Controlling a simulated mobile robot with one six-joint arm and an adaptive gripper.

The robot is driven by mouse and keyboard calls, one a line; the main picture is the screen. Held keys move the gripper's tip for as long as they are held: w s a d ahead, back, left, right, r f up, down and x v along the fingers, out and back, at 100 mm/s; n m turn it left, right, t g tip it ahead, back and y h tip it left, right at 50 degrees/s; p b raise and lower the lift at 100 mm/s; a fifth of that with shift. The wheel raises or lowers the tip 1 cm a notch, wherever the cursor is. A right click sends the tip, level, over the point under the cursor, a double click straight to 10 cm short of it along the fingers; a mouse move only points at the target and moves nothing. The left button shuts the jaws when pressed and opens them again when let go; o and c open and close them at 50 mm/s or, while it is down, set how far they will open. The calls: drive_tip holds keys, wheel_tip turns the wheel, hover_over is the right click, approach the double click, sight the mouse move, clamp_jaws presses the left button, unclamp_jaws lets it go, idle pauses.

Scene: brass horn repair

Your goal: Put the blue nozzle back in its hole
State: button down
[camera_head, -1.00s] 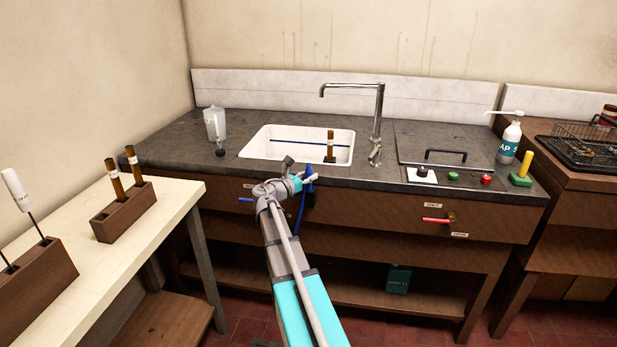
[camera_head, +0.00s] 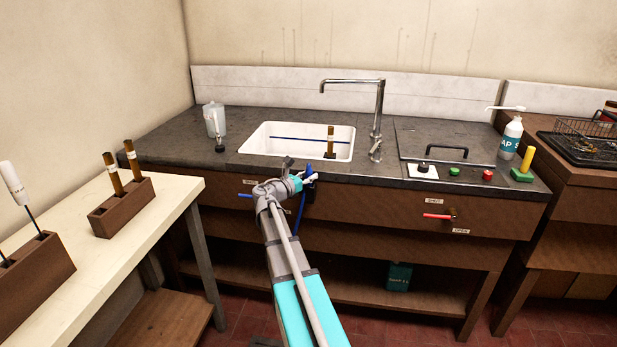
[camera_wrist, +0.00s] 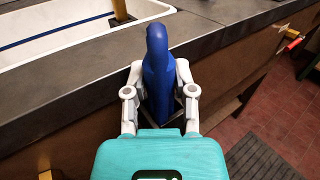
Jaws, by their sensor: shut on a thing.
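My gripper (camera_wrist: 158,80) is shut on the blue nozzle (camera_wrist: 157,52), with one pale finger on each side of it. The nozzle stands up between the fingers in the wrist view, in front of the counter's front edge. In the head view my gripper (camera_head: 308,178) is at the sink counter's front edge, below the white sink (camera_head: 258,141). The nozzle shows there only as a small blue patch (camera_head: 309,169). A blue hose (camera_head: 300,207) hangs below it. I cannot make out the nozzle's hole; my gripper and arm cover part of the counter front.
A brown-and-black upright piece (camera_head: 331,140) stands in the sink, beside a chrome tap (camera_head: 378,115). A red-handled valve (camera_head: 438,216) is on the counter front. A pale workbench (camera_head: 120,255) with wooden holders stands at left.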

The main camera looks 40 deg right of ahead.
drive_tip(key=shift+f+b, duration=0.35)
drive_tip(key=shift+f, duration=0.05)
drive_tip(key=shift+c, duration=1.8)
unclamp_jaws()
drive_tip(key=shift+a, duration=0.15)
drive_tip(key=s+a, duration=0.1)
drive_tip(key=a, duration=1)
drive_tip(key=shift+s+a, duration=0.25)
drive_tip(key=shift+a, duration=0.1)
